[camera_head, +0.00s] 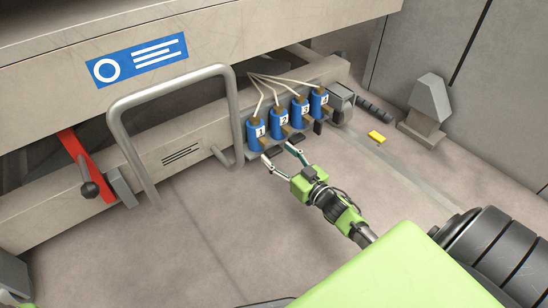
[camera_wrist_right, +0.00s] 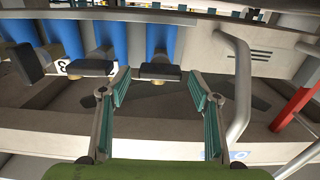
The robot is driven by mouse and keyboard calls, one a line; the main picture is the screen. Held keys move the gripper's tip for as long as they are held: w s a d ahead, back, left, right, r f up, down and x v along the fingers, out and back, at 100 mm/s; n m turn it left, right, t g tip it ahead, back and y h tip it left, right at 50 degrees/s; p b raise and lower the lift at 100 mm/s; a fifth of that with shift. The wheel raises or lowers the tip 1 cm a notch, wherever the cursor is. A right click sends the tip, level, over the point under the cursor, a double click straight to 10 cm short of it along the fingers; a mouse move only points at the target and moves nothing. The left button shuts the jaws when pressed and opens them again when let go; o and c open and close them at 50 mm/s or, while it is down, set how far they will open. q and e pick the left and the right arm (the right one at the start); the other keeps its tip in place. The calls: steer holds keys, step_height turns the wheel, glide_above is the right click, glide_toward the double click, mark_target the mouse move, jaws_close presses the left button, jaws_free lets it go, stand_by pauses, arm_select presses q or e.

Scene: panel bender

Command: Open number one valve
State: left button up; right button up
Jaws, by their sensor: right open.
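The number one valve (camera_head: 257,134) is the leftmost of a row of blue numbered valves in the head view, low on the machine. In the wrist view it appears to be the rightmost blue body (camera_wrist_right: 161,40), with a dark lever (camera_wrist_right: 160,72) at its end. My right gripper (camera_head: 278,151) is open and empty, just in front of valves one and two (camera_head: 279,123). In the wrist view the right gripper's fingertips (camera_wrist_right: 159,75) stand either side of the lever; contact cannot be told.
A bent grey tube handle (camera_head: 118,128) stands left of the valves, and a red lever (camera_head: 85,165) is farther left. Valves three (camera_head: 301,112) and four (camera_head: 319,102) are close on the right. A yellow block (camera_head: 377,137) lies on the floor.

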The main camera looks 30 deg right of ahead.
mark_target(272, 150)
steer(key=shift+w+a+b, duration=0.1)
steer(key=shift+w+b, duration=0.4)
steer(key=shift+w, duration=0.85)
steer(key=c, duration=1.1)
